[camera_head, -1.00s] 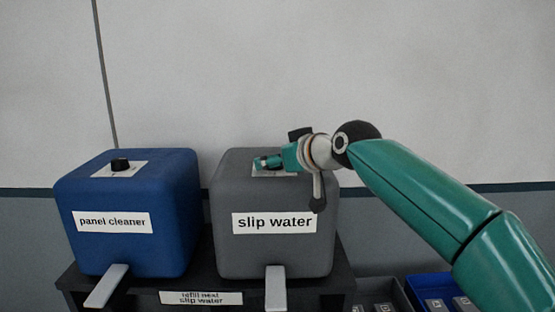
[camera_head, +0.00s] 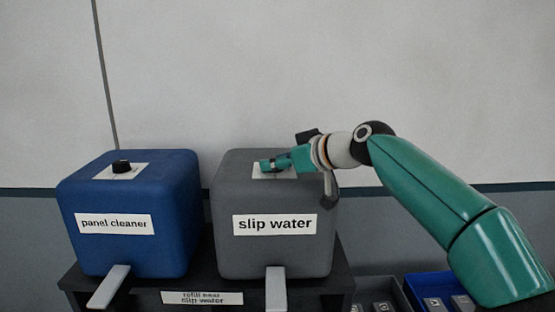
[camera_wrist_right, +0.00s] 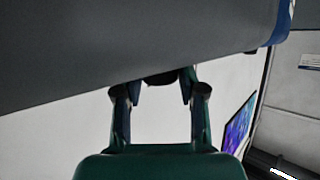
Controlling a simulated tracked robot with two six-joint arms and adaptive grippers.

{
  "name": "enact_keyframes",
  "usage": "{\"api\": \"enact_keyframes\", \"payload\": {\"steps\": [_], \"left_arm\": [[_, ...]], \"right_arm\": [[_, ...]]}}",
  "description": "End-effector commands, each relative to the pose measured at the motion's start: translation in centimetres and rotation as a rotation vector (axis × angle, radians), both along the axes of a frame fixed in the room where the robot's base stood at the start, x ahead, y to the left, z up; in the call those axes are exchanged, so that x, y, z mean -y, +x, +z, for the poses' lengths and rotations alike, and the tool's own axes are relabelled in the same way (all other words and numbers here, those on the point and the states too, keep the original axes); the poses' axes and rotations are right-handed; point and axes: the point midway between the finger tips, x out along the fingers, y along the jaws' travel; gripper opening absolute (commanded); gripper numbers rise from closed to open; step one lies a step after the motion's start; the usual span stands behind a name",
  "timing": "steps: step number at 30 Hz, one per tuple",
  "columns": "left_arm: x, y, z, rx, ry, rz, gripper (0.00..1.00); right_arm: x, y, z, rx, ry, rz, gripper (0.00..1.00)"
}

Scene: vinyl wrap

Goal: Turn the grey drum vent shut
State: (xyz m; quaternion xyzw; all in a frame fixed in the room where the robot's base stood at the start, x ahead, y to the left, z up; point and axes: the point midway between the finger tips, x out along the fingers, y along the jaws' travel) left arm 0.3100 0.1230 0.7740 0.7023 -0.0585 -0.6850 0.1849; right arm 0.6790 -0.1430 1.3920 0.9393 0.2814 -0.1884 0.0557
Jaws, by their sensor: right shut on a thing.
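The grey drum (camera_head: 272,240), labelled "slip water", stands upright on a dark stand. A white plate (camera_head: 287,175) on its top marks the vent. My right gripper (camera_head: 266,164) lies at that plate from the right, shut on the vent knob, which its fingers mostly hide in the head view. In the right wrist view the grey drum (camera_wrist_right: 120,50) fills the upper part, and the dark vent knob (camera_wrist_right: 160,78) sits between the fingers of my right gripper (camera_wrist_right: 160,90). My left gripper is in neither view.
A blue drum (camera_head: 130,240), labelled "panel cleaner", with a black knob (camera_head: 121,166) on top, stands to the left. Light grey levers stick out in front of both drums. A blue bin (camera_head: 416,285) stands lower right. The wall is close behind.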

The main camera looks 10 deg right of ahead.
Motion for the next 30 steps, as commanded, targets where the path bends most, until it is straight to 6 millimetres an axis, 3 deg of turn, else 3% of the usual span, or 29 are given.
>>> {"api": "enact_keyframes", "payload": {"steps": [10, 11, 15, 25, 30], "left_arm": [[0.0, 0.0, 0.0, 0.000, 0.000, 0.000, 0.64], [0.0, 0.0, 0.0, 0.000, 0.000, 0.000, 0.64], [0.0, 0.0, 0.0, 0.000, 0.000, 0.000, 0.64], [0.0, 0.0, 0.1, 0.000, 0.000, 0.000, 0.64], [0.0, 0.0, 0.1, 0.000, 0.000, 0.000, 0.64]], "right_arm": [[0.1, 0.0, -0.1, 0.000, -0.002, 0.018, 0.05], [0.0, 0.0, -0.1, 0.000, -0.002, 0.018, 0.43], [0.0, 0.0, -0.1, 0.001, -0.002, 0.018, 0.64], [0.0, -0.1, 0.0, 0.003, -0.001, 0.018, 0.64], [0.9, -1.2, 0.7, 0.004, 0.000, 0.017, 0.64]]}}
